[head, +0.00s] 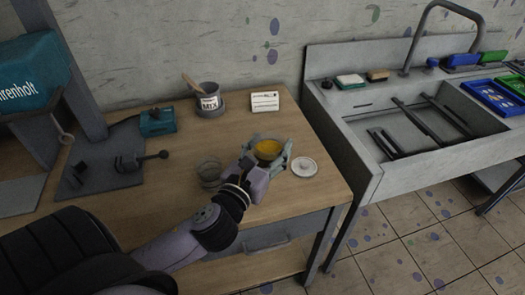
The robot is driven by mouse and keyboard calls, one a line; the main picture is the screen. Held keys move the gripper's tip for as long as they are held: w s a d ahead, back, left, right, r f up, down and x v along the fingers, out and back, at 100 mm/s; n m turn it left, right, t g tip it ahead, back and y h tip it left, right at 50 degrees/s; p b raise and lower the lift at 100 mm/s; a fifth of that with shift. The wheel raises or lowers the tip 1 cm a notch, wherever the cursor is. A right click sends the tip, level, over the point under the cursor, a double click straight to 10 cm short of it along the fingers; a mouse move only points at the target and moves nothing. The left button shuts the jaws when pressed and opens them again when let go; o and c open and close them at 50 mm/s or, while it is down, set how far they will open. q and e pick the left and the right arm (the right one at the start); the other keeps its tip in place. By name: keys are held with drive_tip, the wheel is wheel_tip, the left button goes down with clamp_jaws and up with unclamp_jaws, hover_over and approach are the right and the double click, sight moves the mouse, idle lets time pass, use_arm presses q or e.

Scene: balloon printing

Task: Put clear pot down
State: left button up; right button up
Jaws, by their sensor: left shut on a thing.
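A clear pot with orange contents (267,147) is between the fingers of my left gripper (268,157), over the right part of the wooden table (300,198). The fingers are closed around the pot's sides. The gripper hides the pot's lower part, so I cannot tell whether its base touches the tabletop. My right gripper is not in view.
An empty clear pot (209,170) stands left of my gripper, and a round white lid (304,167) lies to its right. A MIX cup (209,98) and a white card (265,101) stand behind. The sink (425,150) adjoins on the right.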

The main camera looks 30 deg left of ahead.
sight(260, 146)
use_arm(q)
drive_tip(key=w+a+r+n+y+p, duration=0.1)
drive_tip(key=w+a+r+y, duration=0.1)
drive_tip(key=w+a+r, duration=0.5)
drive_tip(key=f+b, duration=0.1)
drive_tip(key=f, duration=0.5)
drive_tip(key=s+f+b, duration=0.1)
drive_tip(key=f+b, duration=0.1)
drive_tip(key=f, duration=0.4)
drive_tip(key=f+b, duration=0.2)
drive_tip(key=f, duration=0.4)
drive_tip(key=shift+s+d+f, duration=0.15)
drive_tip(key=shift+s+d, duration=0.25)
drive_tip(key=shift+f, duration=0.35)
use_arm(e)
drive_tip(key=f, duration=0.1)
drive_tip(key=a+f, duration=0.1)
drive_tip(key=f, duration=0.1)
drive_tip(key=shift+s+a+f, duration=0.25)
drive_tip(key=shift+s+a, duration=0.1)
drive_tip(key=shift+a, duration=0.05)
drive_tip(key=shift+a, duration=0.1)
